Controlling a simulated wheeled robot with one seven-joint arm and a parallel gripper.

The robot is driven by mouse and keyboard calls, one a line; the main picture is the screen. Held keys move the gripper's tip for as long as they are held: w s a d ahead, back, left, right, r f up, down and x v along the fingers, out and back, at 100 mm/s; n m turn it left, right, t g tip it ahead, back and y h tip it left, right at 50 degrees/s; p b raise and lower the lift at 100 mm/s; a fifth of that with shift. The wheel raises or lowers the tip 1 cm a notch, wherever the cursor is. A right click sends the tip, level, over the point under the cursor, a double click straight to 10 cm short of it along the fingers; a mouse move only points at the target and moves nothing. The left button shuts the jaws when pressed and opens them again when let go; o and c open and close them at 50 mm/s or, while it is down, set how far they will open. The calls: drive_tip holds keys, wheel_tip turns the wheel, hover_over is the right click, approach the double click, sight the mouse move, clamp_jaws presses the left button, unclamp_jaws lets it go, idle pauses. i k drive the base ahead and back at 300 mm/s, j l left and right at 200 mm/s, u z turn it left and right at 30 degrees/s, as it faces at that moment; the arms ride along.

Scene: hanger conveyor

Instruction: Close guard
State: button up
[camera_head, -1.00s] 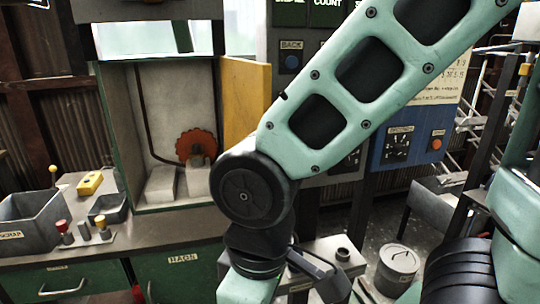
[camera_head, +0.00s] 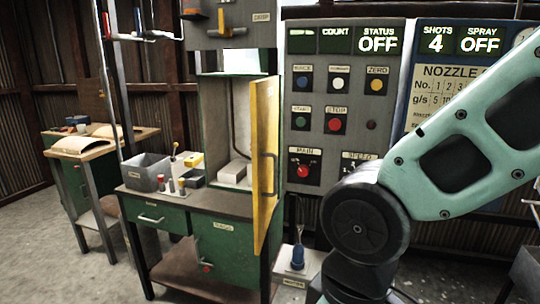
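The guard is a yellow hinged panel (camera_head: 264,150) with a dark handle, at the right side of the grey-green booth (camera_head: 214,118). It stands open, swung out towards me past the bench's front edge. The booth's front is uncovered, with pale blocks (camera_head: 233,172) on its floor; the guard hides the booth's right part. My gripper is not in view; only my green arm, with its dark round joint, shows at the right.
The booth stands on a green bench (camera_head: 228,248) with a grey bin (camera_head: 147,172) and small levers. A control panel (camera_head: 333,112) with buttons is behind and right of the guard. A small stand (camera_head: 297,262) with a blue-handled item is below it. Floor at left is clear.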

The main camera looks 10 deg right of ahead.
sight(265, 93)
drive_tip(key=i+l+u, duration=0.15)
drive_tip(key=l, duration=0.2)
drive_tip(key=i+l+u, duration=0.3)
drive_tip(key=l, duration=0.45)
drive_tip(key=k+l+u, duration=0.1)
drive_tip(key=u, duration=0.2)
drive_tip(key=k, duration=0.05)
